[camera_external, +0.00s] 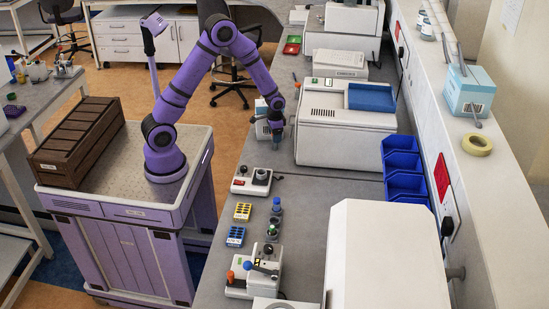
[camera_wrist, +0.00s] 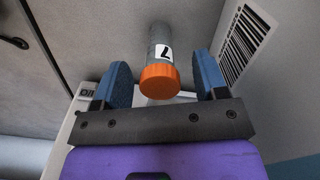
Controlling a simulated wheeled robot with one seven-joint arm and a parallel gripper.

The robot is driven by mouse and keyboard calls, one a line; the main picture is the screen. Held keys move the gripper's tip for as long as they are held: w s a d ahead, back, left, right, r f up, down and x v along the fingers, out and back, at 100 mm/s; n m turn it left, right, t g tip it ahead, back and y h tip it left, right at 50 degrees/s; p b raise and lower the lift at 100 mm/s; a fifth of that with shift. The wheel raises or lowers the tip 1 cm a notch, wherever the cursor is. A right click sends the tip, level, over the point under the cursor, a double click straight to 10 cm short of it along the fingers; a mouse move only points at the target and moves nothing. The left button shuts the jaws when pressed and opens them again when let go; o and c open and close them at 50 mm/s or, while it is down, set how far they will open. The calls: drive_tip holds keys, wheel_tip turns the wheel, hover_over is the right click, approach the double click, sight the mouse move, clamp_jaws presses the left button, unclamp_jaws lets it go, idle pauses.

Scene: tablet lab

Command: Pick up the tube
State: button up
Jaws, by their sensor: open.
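The tube (camera_wrist: 158,38) shows in the wrist view as a grey cylinder with an orange cap (camera_wrist: 160,82) and a white label bearing a dark mark. Its cap end faces my camera. My gripper (camera_wrist: 160,66) is open, with one blue finger on each side of the tube and visible gaps to both. In the external view my gripper (camera_external: 275,128) points down at the bench's left edge, beside a small white and grey box (camera_external: 262,120). The tube cannot be made out there.
In the wrist view a barcode panel (camera_wrist: 248,32) is close to the right finger. In the external view a large white machine (camera_external: 345,140) stands right of my gripper. A control box (camera_external: 251,181) and small colored racks (camera_external: 243,212) sit nearer on the bench.

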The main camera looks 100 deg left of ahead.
drive_tip(key=shift+f, duration=0.75)
drive_tip(key=shift+c, duration=0.4)
drive_tip(key=c, duration=0.9)
drive_tip(key=shift+c, duration=0.2)
drive_tip(key=shift+r, duration=0.15)
